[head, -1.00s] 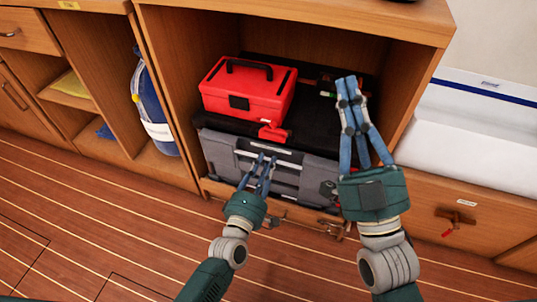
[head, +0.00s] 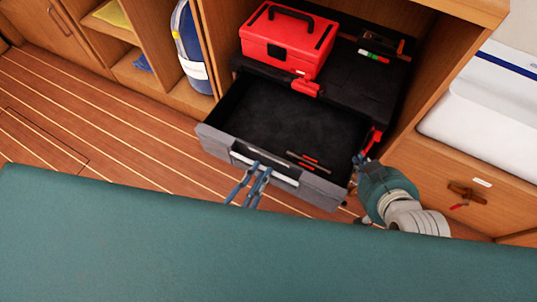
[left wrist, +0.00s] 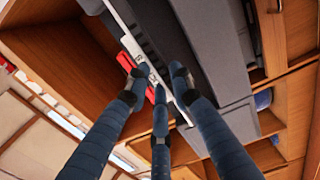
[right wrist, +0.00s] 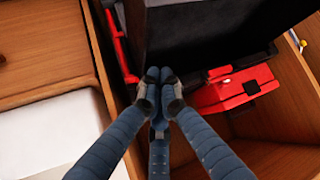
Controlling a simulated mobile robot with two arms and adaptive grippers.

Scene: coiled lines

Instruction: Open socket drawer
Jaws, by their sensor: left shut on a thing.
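The socket drawer (head: 215,137) is the grey drawer of a black and grey tool case (head: 365,92) in a wooden cabinet. It is pulled well out, showing a dark, mostly bare inside. My left gripper (head: 259,167) is shut on the light grey handle (head: 285,179) at the drawer front. The left wrist view shows its fingers (left wrist: 155,78) at this strip. My right gripper (head: 361,161) is at the drawer's right side, near a red latch (head: 371,140). In the right wrist view its fingertips (right wrist: 160,82) are together, with nothing seen between them.
A red toolbox (head: 287,42) stands on the case, with small tools (head: 374,55) beside it. Thin red-marked tools (head: 310,162) lie in the drawer. A blue cylinder (head: 188,50) stands in the left cubby.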

